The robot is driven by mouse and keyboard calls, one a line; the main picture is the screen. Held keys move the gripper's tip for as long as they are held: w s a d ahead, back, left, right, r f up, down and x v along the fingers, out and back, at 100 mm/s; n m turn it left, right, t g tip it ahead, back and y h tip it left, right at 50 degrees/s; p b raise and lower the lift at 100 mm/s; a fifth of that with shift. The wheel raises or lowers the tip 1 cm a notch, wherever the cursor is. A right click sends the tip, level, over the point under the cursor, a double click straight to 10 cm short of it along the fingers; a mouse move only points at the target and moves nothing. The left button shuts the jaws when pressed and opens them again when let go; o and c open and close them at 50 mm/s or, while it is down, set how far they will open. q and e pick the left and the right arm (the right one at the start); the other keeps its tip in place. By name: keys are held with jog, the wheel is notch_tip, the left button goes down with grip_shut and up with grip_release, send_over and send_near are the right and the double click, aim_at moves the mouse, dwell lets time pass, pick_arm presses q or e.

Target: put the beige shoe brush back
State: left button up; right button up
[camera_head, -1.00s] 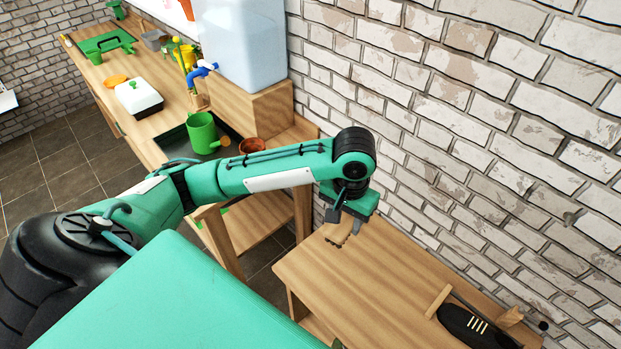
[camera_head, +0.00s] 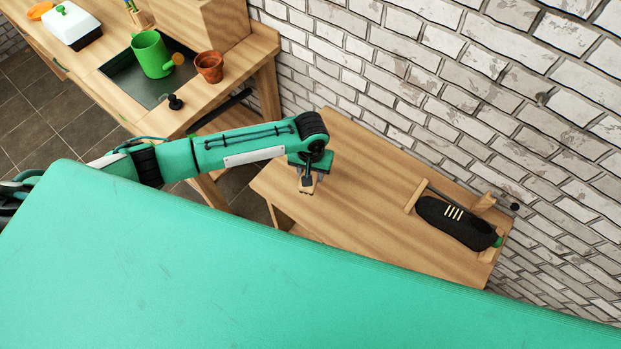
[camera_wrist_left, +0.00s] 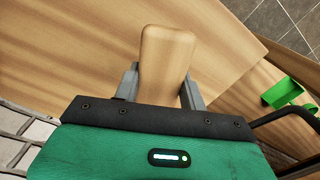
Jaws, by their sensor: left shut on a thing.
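The beige shoe brush (camera_head: 307,185) is held in my left gripper (camera_head: 307,176), above the left part of the low wooden bench (camera_head: 345,175). In the left wrist view the brush (camera_wrist_left: 167,62) shows as a plain wooden block between the two grey fingers (camera_wrist_left: 160,88). The fingers sit on either side of it. Its bristles are hidden in the wrist view. I cannot tell how high it is above the bench. My right gripper is not in view.
A black shoe (camera_head: 455,222) lies at the right end of the bench among wooden pieces (camera_head: 415,196). A brick wall (camera_head: 420,90) runs behind. A workbench at upper left carries a green watering can (camera_head: 150,55) and a terracotta pot (camera_head: 209,66). The bench middle is clear.

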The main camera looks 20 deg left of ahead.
pick_arm(q)
jog(key=shift+f, duration=0.75)
notch_tip(320, 180, down, 4)
jog(key=shift+r, duration=0.2)
jog(key=shift+f, duration=0.15)
jog(key=o, duration=1)
notch_tip(320, 180, up, 12)
jog(key=shift+r+b, duration=0.2)
jog(key=shift+b, duration=0.55)
